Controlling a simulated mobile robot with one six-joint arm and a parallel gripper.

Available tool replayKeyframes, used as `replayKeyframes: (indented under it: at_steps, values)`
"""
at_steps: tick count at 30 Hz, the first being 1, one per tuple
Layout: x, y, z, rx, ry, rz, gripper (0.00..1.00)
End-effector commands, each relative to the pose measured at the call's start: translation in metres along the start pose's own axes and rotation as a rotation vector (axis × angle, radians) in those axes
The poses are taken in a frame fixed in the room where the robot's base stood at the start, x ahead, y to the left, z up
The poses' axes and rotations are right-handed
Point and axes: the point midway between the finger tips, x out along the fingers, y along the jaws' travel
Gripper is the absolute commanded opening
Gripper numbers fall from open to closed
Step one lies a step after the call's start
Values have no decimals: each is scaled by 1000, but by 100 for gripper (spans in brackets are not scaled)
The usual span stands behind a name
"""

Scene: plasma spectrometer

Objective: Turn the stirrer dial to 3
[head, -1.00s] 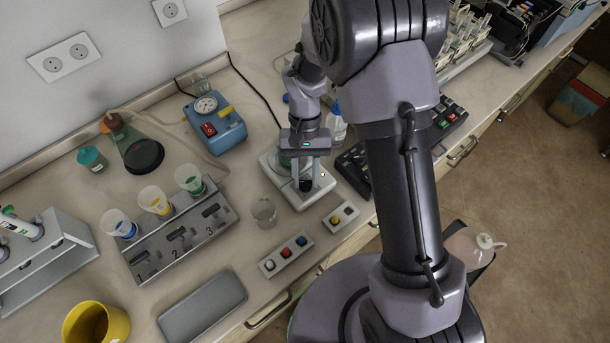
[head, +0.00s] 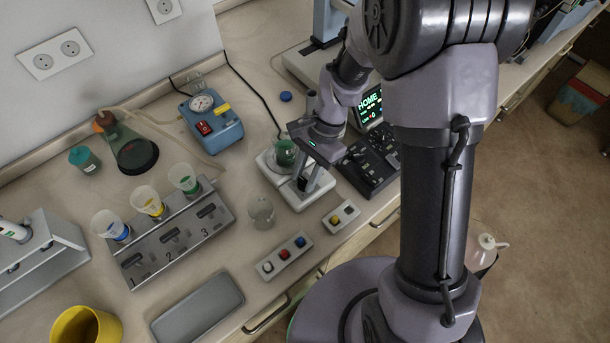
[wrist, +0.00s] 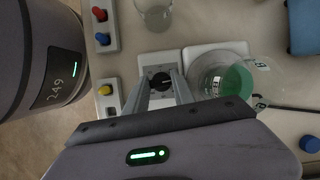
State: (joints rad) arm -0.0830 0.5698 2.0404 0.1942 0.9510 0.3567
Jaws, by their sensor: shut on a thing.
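The stirrer (head: 308,200) is a white plate unit on the bench, with a flask of green liquid (head: 286,152) on its rear part. Its black dial (wrist: 160,81) is on the front part. In the wrist view it sits between the two fingertips of my gripper (wrist: 160,75). In the head view my gripper (head: 310,184) comes down over the front of the stirrer, its fingers shut on the dial. The wrist is tilted. A small light mark shows on the dial, but the scale numbers are too small to read.
A clear beaker (head: 262,212) stands just left of the stirrer. Button boxes (head: 284,257) (head: 341,217) lie in front, and a black control panel (head: 368,166) is close on the right. A blue pump (head: 212,124) stands behind left.

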Motion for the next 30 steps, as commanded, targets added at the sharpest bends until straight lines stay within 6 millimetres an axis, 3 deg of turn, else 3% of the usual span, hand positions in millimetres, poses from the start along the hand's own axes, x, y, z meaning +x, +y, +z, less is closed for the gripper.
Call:
replayKeyframes:
  at_steps: [23, 24, 25, 30]
  values:
    - [0, 0, 0, 90, 0, -38, 0]
    - [0, 0, 0, 90, 0, -38, 32]
    - [0, 0, 0, 90, 0, -38, 38]
    - [0, 0, 0, 89, 0, -37, 39]
